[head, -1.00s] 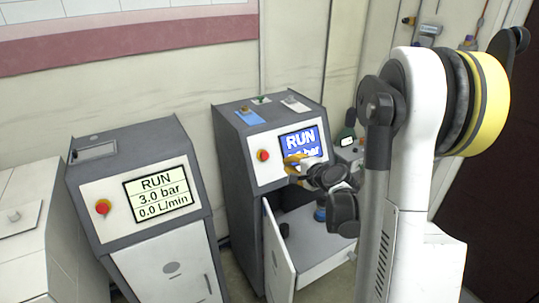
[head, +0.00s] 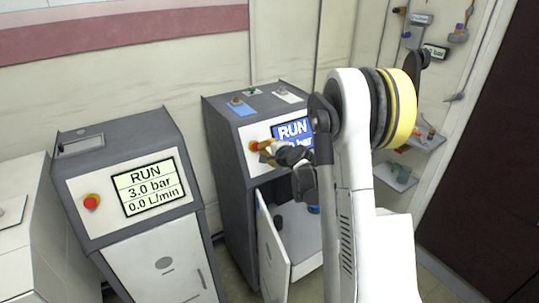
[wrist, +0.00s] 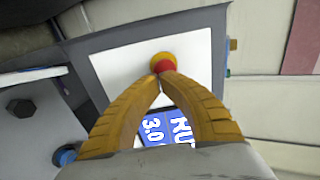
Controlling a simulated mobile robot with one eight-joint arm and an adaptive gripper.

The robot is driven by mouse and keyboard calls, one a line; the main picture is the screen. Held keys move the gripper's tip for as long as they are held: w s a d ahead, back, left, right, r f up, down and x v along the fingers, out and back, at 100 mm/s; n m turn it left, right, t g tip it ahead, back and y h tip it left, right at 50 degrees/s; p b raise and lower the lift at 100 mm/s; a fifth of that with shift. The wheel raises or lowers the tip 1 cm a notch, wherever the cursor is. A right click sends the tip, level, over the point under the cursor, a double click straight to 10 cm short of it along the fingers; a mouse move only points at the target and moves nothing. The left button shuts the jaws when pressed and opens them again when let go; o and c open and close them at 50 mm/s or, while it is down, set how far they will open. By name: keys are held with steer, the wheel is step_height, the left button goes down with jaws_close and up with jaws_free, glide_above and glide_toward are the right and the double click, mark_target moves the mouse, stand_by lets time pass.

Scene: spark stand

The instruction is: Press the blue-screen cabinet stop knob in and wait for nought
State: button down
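In the wrist view the screen (wrist: 167,130) shows "3.0" between my fingers. The red stop knob (head: 253,145) with its yellow collar sits left of the screen; in the wrist view the knob (wrist: 163,65) is just beyond my fingertips. My gripper (head: 264,146) is at the knob, its yellow fingers closed tip to tip (wrist: 161,80) with nothing between them. I cannot tell whether they touch the knob.
A second cabinet (head: 78,165) with a pale green screen (head: 150,186) reading RUN, 3.0 bar, 0.0 L/min and its own red knob (head: 91,202) stands to the left. The blue-screen cabinet's lower door (head: 271,245) hangs open below my arm.

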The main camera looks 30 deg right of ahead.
steer(key=shift+w+f, duration=0.25)
steer(key=shift+w, duration=0.3)
steer(key=shift+b+x, duration=0.7)
steer(key=shift+x, duration=0.3)
steer(key=shift+r, duration=0.1)
